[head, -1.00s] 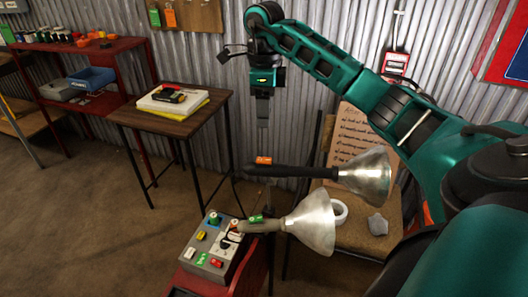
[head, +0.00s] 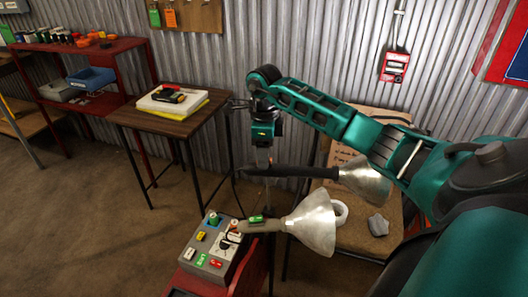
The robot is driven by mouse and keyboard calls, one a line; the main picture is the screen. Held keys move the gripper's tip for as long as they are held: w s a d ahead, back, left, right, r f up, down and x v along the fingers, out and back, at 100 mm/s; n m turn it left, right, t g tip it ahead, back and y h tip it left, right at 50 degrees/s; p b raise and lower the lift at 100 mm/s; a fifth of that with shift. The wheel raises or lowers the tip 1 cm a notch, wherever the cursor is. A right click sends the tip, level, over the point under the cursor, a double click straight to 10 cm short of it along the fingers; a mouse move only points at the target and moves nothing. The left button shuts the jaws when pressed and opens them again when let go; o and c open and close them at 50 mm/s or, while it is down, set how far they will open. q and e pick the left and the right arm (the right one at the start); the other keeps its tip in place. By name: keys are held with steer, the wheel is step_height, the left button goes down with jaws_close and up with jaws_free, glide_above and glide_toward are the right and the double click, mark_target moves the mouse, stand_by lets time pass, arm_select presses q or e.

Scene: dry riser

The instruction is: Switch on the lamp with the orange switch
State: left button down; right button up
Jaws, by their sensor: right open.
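A lamp with a black arm and a silver shade (head: 366,181) reaches across the middle of the head view. The orange switch on its arm, seen a second ago, is now hidden at my right gripper's fingers. A second lamp with a beige arm and silver shade (head: 311,222) sits below it, with a green switch (head: 256,219) on its arm. My right gripper (head: 264,160) points down at the black arm, open. I cannot tell whether it touches the lamp. My left gripper is not in view.
A grey control box (head: 226,256) with coloured buttons stands on a red cabinet below the lamps. A wooden chair with a white mug (head: 340,214) and grey lump (head: 378,224) is right. A small wooden table (head: 143,120) is left. The floor between is clear.

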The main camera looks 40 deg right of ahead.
jaws_close()
steer(key=shift+s+d+f+t+y+b, duration=0.25)
steer(key=shift+t+y+b, duration=0.25)
steer(key=shift+b, duration=0.3)
steer(key=shift+r+t, duration=0.2)
steer(key=shift+t, duration=0.1)
jaws_free()
